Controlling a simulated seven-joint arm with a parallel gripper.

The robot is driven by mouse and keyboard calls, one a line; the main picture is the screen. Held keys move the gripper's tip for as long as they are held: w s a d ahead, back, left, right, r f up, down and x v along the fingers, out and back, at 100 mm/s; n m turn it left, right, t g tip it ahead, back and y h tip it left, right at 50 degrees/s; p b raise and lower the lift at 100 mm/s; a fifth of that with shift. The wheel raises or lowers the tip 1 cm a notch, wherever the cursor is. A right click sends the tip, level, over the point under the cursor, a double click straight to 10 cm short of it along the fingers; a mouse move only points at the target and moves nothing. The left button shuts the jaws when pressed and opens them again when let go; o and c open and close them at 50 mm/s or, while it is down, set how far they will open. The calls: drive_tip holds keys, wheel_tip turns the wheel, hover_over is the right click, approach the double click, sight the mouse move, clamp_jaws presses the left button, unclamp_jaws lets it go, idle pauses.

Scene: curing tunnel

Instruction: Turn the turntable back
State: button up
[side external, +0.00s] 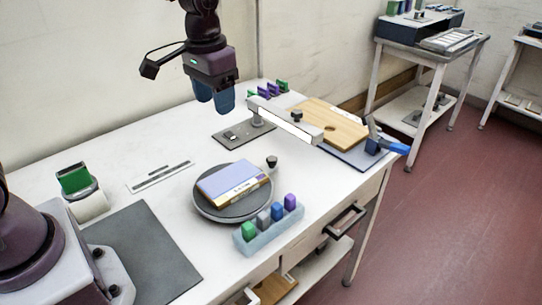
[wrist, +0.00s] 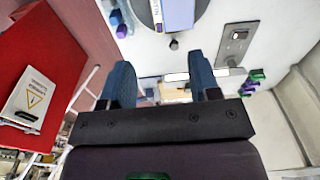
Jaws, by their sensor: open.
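The turntable (side external: 235,215) is a dark grey disc on the white bench, in the middle of the side view. A flat box (side external: 232,178) with a lavender top and a yellow-gold edge lies on it. A small black knob (side external: 271,162) stands at the turntable's far right edge. In the wrist view the turntable (wrist: 204,8) is cut off at the top, with the box (wrist: 179,14) and the knob (wrist: 174,44) showing. My gripper (side external: 214,108) has blue fingers, pointing down, open and empty. It hangs above the bench, behind the turntable and apart from it.
A white bar lamp (side external: 285,122) on a grey base plate (side external: 240,135) stands behind the turntable. A translucent rack (side external: 268,232) with several coloured blocks sits in front. A wooden board (side external: 325,120) and blue-handled clamp (side external: 385,145) are at right. A green-topped roll (side external: 85,190) stands left.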

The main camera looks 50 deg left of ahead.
drive_tip(key=g, duration=0.1)
hover_over(271, 158)
drive_tip(key=s, duration=0.3)
wheel_tip(271, 158, down, 12)
drive_tip(key=w+r, duration=0.1)
drive_tip(key=w, duration=0.2)
wheel_tip(271, 158, down, 12)
drive_tip(key=shift+d+f, duration=0.1)
drive_tip(key=shift+f, duration=0.05)
drive_tip(key=shift+c, duration=0.4)
clamp_jaws()
